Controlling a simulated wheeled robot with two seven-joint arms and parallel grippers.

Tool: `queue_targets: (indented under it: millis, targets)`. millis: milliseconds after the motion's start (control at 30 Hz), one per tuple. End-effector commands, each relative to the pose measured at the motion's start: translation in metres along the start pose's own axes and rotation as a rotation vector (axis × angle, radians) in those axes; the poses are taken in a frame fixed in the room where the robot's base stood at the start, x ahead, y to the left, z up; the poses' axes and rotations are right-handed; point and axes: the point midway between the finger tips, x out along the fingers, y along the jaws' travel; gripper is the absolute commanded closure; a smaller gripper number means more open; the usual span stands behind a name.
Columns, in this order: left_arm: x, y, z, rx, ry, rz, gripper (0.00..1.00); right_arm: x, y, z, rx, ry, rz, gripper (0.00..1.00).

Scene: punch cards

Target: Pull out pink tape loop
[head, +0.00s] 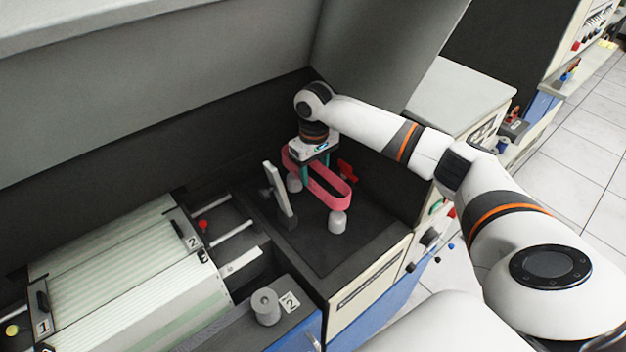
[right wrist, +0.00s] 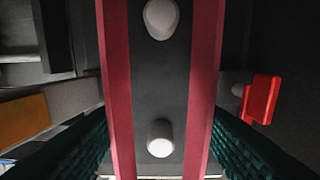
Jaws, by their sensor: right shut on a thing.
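The pink tape loop (head: 328,198) is a long flattened ring above the dark deck of the machine. My right gripper (head: 319,168) points down at it, its teal fingers shut on the loop's two long sides from outside. In the right wrist view, the loop's two pink strands (right wrist: 206,90) run between the gripper's fingers (right wrist: 160,150). Two pale rounded posts, the near one (head: 337,222) and the far one (head: 294,183), show below the loop in the head view. From the wrist they appear between the strands. The near post looks clear of the loop. My left gripper is out of view.
A pale upright lever plate (head: 281,194) stands close left of the loop. A red part (head: 347,172) is close on its right. A grey knob (head: 265,307) and ribbed card trays (head: 110,245) lie to the left. Dark panels rise behind.

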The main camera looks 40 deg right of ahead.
Motion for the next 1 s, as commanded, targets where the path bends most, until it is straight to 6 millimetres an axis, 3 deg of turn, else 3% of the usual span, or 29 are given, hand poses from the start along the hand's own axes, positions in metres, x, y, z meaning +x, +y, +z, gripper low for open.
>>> queue_targets:
  millis: [333,1000]
  targets:
    - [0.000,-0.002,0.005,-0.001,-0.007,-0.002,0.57,-0.002,0.000,0.000,0.000,-0.001,0.000,0.72]
    - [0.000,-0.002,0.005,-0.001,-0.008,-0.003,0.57,-0.029,0.000,0.000,0.000,-0.001,0.000,0.72]
